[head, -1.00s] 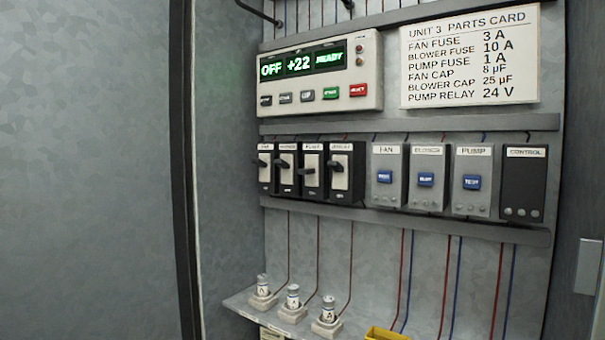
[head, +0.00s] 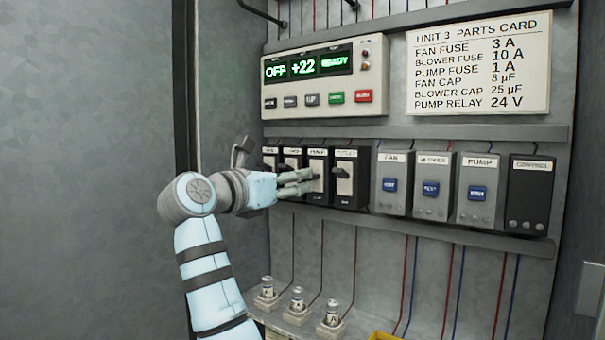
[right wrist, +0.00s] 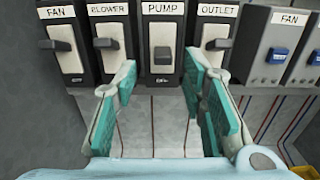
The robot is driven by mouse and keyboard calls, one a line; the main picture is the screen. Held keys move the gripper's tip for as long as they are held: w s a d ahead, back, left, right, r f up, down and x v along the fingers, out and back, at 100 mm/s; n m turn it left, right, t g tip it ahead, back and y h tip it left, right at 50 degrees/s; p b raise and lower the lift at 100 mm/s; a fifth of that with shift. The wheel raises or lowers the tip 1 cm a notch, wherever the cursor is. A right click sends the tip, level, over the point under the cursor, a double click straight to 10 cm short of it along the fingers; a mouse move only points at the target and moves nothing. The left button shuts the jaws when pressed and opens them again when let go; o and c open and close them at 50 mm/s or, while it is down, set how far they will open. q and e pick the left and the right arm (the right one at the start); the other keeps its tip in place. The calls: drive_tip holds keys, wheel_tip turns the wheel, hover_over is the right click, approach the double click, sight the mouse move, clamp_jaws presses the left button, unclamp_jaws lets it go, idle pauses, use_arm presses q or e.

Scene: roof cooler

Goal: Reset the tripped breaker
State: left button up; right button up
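A row of black breakers with pale faces and dark levers is on the panel, labelled FAN (right wrist: 67,62), BLOWER (right wrist: 113,56), PUMP (right wrist: 163,50) and OUTLET (right wrist: 214,35) in the right wrist view. The PUMP lever sits a little lower than the other levers. In the head view my right gripper (head: 309,181) reaches from the left to the breakers and partly hides FAN, BLOWER and PUMP. In the right wrist view its two teal-padded fingers (right wrist: 160,76) are apart, one on each side below the PUMP breaker, with nothing between them. I cannot tell whether they touch anything. My left gripper is not in view.
A control box (head: 325,78) above reads OFF, +22, READY. A parts card (head: 478,62) is at upper right. Grey modules with blue buttons (head: 430,188) and a dark CONTROL module (head: 530,195) stand right of the breakers. Fuses (head: 298,298) and a yellow bin (head: 384,336) are below.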

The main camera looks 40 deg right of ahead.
drive_tip(key=x, duration=0.4)
drive_tip(key=shift+s+r+p, duration=0.15)
drive_tip(key=shift+s+p, duration=0.1)
drive_tip(key=shift+p, duration=0.05)
drive_tip(key=shift+c, duration=0.2)
drive_tip(key=shift+w, duration=0.1)
drive_tip(key=c, duration=0.3)
clamp_jaws()
wheel_tip(320, 180, down, 3)
drive_tip(key=h+b, duration=0.2)
drive_tip(key=b, duration=0.1)
drive_tip(key=t+h+b, duration=0.1)
drive_tip(key=h+b, duration=0.1)
drive_tip(key=b, duration=0.1)
drive_tip(key=shift+d, duration=0.2)
drive_tip(key=shift+r+t+h, duration=0.1)
drive_tip(key=shift+t+h, duration=0.2)
drive_tip(key=shift+h, duration=0.1)
drive_tip(key=shift+o, duration=1.7)
unclamp_jaws()
